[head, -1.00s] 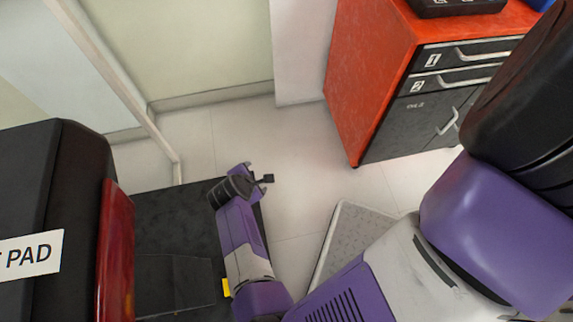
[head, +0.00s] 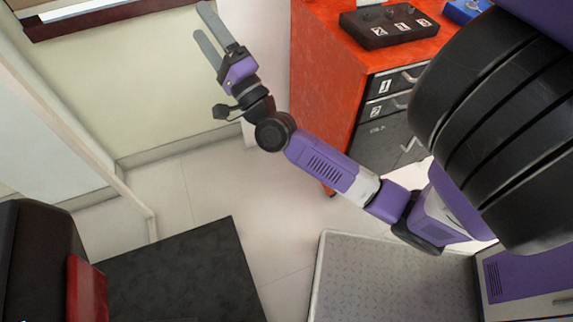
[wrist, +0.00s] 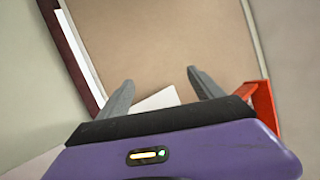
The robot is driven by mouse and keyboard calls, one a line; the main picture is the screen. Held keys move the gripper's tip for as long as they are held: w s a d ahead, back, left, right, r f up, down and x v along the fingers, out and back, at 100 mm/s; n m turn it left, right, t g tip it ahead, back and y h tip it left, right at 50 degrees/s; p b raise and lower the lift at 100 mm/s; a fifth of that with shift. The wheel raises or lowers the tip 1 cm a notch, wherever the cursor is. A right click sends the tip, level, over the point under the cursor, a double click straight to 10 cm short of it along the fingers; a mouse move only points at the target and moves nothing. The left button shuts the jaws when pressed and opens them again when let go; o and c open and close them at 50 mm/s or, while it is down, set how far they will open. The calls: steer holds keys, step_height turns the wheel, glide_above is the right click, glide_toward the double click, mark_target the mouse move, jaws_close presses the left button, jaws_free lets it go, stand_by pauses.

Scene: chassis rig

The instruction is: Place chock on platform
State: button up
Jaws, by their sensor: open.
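My gripper (head: 203,22) is raised at the upper left of the head view, in front of the wall. Its two grey fingers are apart with nothing between them. In the wrist view my gripper (wrist: 160,78) is also open and empty. A grey tread-plate platform (head: 395,285) lies low at the bottom right of the head view, far from the gripper. A flat black surface (head: 185,275) lies to its left; I cannot tell which of the two is the task's platform. I cannot make out a chock in either current view.
A red-orange cabinet (head: 325,95) with numbered drawers stands at the upper middle, with a black numbered tray (head: 389,25) and a blue box (head: 466,10) on top. A dark block with a red side (head: 85,290) is at lower left. Pale floor (head: 265,205) is clear between.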

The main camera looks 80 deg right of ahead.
steer(key=s+a+f+n+g+y, duration=0.1)
steer(key=s+a+f+n+y, duration=0.5)
steer(key=a+n, duration=0.3)
steer(key=s+a+f+n+y, duration=0.4)
steer(key=a+f+n+y, duration=0.25)
steer(key=a+n, duration=0.2)
steer(key=s+a+f+n+g, duration=0.2)
steer(key=s+a+f+n, duration=0.1)
steer(key=s+a, duration=0.3)
steer(key=s+a+f+n+g+y, duration=0.1)
steer(key=s+a+f+n+g, duration=0.2)
steer(key=s+a, duration=0.3)
steer(key=a, duration=0.2)
steer(key=shift+s+a+n, duration=0.35)
steer(key=shift+s, duration=0.05)
steer(key=shift+y, duration=0.25)
